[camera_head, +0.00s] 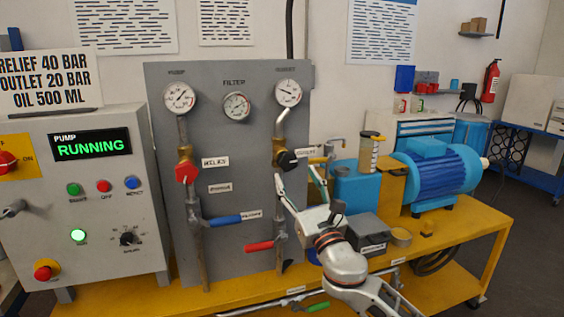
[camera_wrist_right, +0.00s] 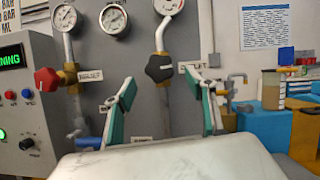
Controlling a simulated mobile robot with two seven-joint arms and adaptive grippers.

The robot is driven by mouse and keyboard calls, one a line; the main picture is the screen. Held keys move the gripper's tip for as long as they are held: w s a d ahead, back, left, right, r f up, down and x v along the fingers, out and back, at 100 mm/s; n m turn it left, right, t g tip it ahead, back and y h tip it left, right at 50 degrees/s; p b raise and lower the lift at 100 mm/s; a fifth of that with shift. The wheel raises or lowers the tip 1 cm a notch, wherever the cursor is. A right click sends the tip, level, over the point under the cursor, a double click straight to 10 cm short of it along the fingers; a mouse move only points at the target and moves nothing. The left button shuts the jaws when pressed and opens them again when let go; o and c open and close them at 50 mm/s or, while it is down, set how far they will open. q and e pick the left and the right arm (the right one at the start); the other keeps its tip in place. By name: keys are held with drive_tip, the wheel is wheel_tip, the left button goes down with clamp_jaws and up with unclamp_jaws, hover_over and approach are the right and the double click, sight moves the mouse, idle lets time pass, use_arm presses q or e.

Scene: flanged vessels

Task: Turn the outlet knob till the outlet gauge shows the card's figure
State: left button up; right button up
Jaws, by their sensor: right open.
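The black outlet knob (camera_head: 287,159) sits on a brass valve on the right-hand pipe of the grey panel; it also shows in the right wrist view (camera_wrist_right: 159,68). The outlet gauge (camera_head: 288,92) is above it, its figures too small to read. The card (camera_head: 44,80) at the left reads relief 40 bar, outlet 20 bar, oil 500 ml. My right gripper (camera_head: 298,181) is open and empty just below and in front of the knob. In the wrist view its green-padded fingers (camera_wrist_right: 162,92) stand apart, the knob showing between and above their tips. My left gripper is not in view.
A red relief knob (camera_head: 186,172) and a blue-handled lever (camera_head: 224,219) are left of the gripper. A red-handled lever (camera_head: 260,246) is below it. A blue tank (camera_head: 357,187) and blue motor (camera_head: 437,170) stand right. The pump display (camera_head: 90,145) reads RUNNING.

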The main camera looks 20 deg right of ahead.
sight(289, 164)
drive_tip(key=x, duration=0.7)
drive_tip(key=shift+w, duration=0.15)
drive_tip(key=c, duration=1.1)
